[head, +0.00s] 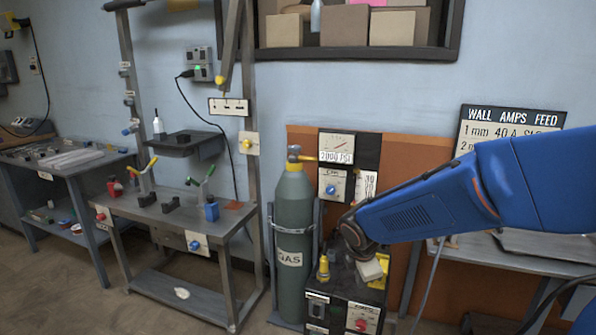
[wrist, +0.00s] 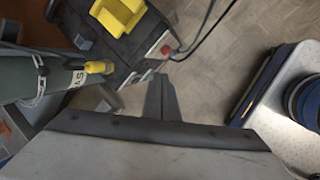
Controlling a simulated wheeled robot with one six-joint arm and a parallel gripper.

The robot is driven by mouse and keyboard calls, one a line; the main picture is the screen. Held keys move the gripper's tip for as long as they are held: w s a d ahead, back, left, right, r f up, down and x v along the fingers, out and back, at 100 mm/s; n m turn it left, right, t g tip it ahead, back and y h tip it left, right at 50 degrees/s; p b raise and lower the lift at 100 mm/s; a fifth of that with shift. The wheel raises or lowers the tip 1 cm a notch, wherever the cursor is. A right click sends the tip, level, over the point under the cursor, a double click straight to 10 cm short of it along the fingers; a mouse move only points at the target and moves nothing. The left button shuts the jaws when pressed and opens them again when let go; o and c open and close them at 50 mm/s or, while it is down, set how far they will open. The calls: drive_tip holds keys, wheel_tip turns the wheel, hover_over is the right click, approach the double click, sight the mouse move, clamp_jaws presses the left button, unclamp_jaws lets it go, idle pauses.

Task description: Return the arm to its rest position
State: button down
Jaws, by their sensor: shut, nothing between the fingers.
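My blue arm reaches in from the right edge of the head view, and its dark wrist hangs over the welding machine (head: 343,311). My gripper (wrist: 161,90) shows in the wrist view with its two dark fingers together and nothing between them. The fingertips point toward the floor beside the machine and appear clear of it. In the head view the fingers cannot be made out.
A grey-green gas cylinder (head: 293,215) stands left of the machine. A yellow holder (wrist: 118,14) sits on the machine top, and a cable runs from its front. A metal workbench (head: 165,212) stands further left. Open floor (wrist: 215,60) shows beside the machine.

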drive_tip(key=s+d+r+m, duration=0.4)
drive_tip(key=s+d+m, duration=0.1)
drive_tip(key=s+m, duration=0.15)
drive_tip(key=s+d+r+m, duration=0.4)
drive_tip(key=s+m, duration=0.1)
drive_tip(key=s, duration=0.2)
drive_tip(key=s+d+m+y, duration=0.1)
drive_tip(key=s+d+m, duration=0.1)
drive_tip(key=s+m, duration=0.7)
drive_tip(key=shift+s+d+r+t+y, duration=0.2)
drive_tip(key=shift+s+r+t+y, duration=0.15)
drive_tip(key=shift+s, duration=2.15)
